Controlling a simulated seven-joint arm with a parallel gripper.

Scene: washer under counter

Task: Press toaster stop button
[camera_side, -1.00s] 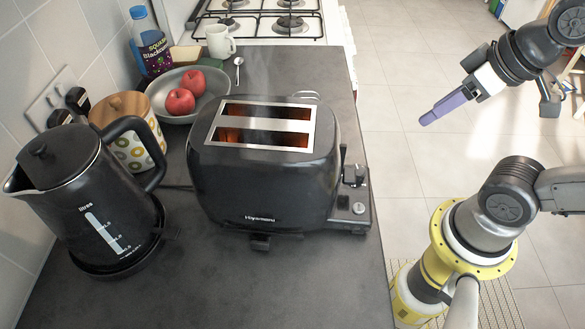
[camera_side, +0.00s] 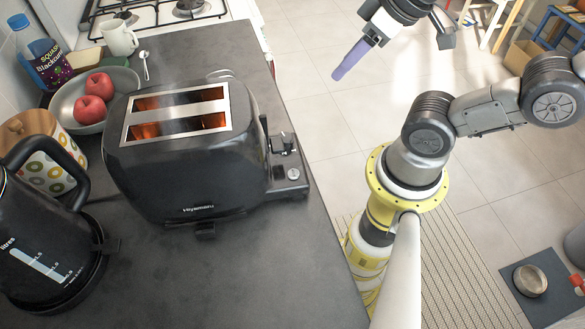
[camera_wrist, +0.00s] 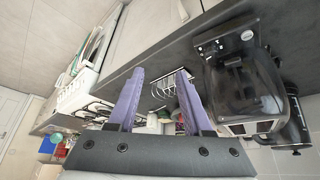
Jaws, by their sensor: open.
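The black toaster (camera_side: 190,160) stands on the dark counter, with two glowing orange slots on top. Its control panel (camera_side: 288,178) is on its right end, with a lever (camera_side: 283,143) and a round silver knob (camera_side: 293,173). A separate stop button is too small to make out. In the wrist view the toaster (camera_wrist: 245,88) is at the right, its panel (camera_wrist: 226,43) facing up and left. My gripper (camera_side: 336,77) is over the floor, right of the toaster and apart from it. Its two purple fingers (camera_wrist: 160,72) are spread and empty in the wrist view.
A black kettle (camera_side: 40,235), a patterned jar (camera_side: 52,145) and a bowl (camera_side: 115,118) with red apples crowd the left of the toaster. A mug (camera_side: 120,38) and hob (camera_side: 165,12) are behind. Open floor lies right of the counter edge.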

